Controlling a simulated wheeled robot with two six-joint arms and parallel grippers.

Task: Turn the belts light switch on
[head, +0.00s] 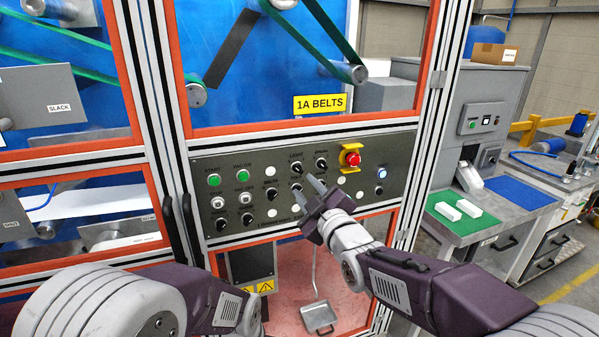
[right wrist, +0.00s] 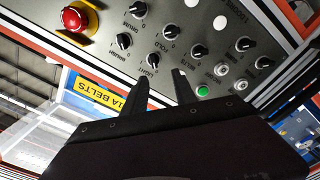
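The light switch (head: 296,168) is a black rotary knob under a small LIGHT label on the grey control panel (head: 233,160), below the yellow 1A BELTS sign (head: 320,104). In the right wrist view the light switch (right wrist: 152,61) is just beyond the fingertips. I cannot tell its setting surely. My right gripper (head: 304,183) is in front of the panel, just below and right of the switch in the head view. Its two fingers are apart and empty, also in the right wrist view (right wrist: 162,80). My left arm shows at lower left; its gripper is not seen.
Several similar knobs and green buttons surround the switch. A red emergency stop (head: 352,159) on a yellow base is to its right. A small blue-lit button (head: 379,190) is at the panel's right end. A grey workbench (head: 470,232) with white blocks stands further right.

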